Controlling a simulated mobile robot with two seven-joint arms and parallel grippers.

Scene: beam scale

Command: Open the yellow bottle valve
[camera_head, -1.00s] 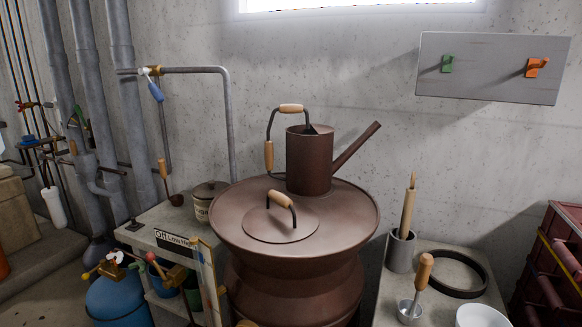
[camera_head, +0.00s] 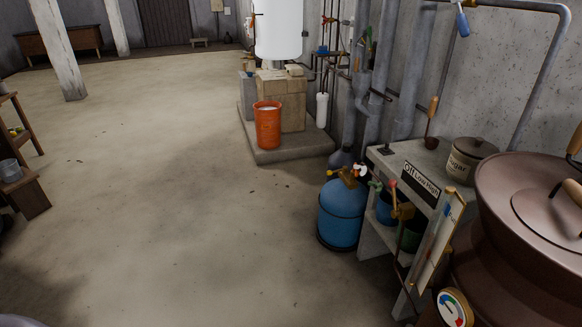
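A blue gas bottle (camera_head: 341,214) stands upright on the floor, right of the middle, beside the small concrete shelf unit. A brass fitting (camera_head: 348,177) sits on its top. A small yellow valve handle (camera_head: 332,173) sticks out from the left of that fitting. A white and red part shows at the fitting's right. The handle is too small to tell how far it is turned. Neither of my grippers is in view.
The shelf unit (camera_head: 389,157) carries an Off/Low/High sign (camera_head: 421,182) and a sugar pot (camera_head: 469,159). A brown boiler (camera_head: 514,240) stands at right. An orange bucket (camera_head: 267,126) stands on a low platform behind. The floor (camera_head: 190,210) left of the bottle is clear.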

